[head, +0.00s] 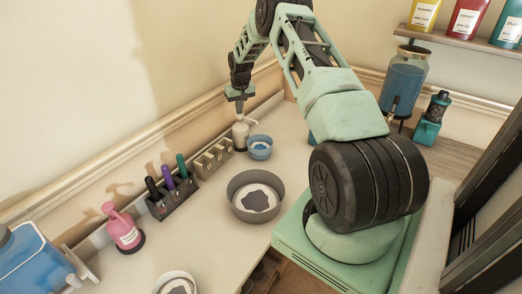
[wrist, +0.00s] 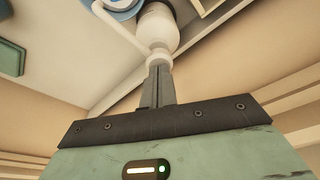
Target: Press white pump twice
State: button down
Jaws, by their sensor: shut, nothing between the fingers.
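The white pump bottle (head: 240,133) stands upright at the far end of the counter, by the wall. In the wrist view the pump (wrist: 158,30) shows its white body, its spout reaching to the upper left, and its round head. My gripper (head: 239,108) points down right above the pump. In the wrist view the fingers of my gripper (wrist: 159,70) are closed together, with their tips at the pump head. They seem to touch it, but the exact contact is hard to tell. Nothing is held between them.
A small blue bowl (head: 260,147) sits close beside the pump. A beige slotted holder (head: 213,158), a dark rack with several coloured handles (head: 172,190) and a pink bottle (head: 123,230) line the wall. A larger grey bowl (head: 240,207) stands nearer, with bare counter around it.

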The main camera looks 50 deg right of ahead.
jog(key=shift+w+p+v, duration=0.1)
jog(key=shift+p+v, duration=0.25)
jog(key=shift+v, duration=0.25)
jog(key=shift+w+p+v, duration=0.15)
jog(key=shift+p+v, duration=0.2)
jog(key=shift+v, duration=0.25)
jog(key=shift+d, duration=0.1)
jog(key=shift+s+b+x, duration=0.1)
jog(key=shift+b+x, duration=0.35)
jog(key=shift+x, duration=0.2)
jog(key=shift+s+b+x, duration=0.15)
jog(key=shift+b+x, duration=0.3)
jog(key=shift+x, duration=0.2)
jog(key=shift+w+p+v, duration=0.15)
jog(key=shift+p+v, duration=0.2)
jog(key=shift+v, duration=0.3)
jog(key=shift+w+p+v, duration=0.1)
jog(key=shift+p+v, duration=0.25)
jog(key=shift+v, duration=0.3)
jog(key=shift+r, duration=0.2)
jog(key=p+v, duration=0.1)
jog(key=v, duration=0.1)
jog(key=p+v, duration=0.1)
jog(key=w+p+v, duration=0.1)
jog(key=v, duration=0.1)
jog(key=shift+d+r, duration=0.2)
jog(key=shift+r, duration=0.25)
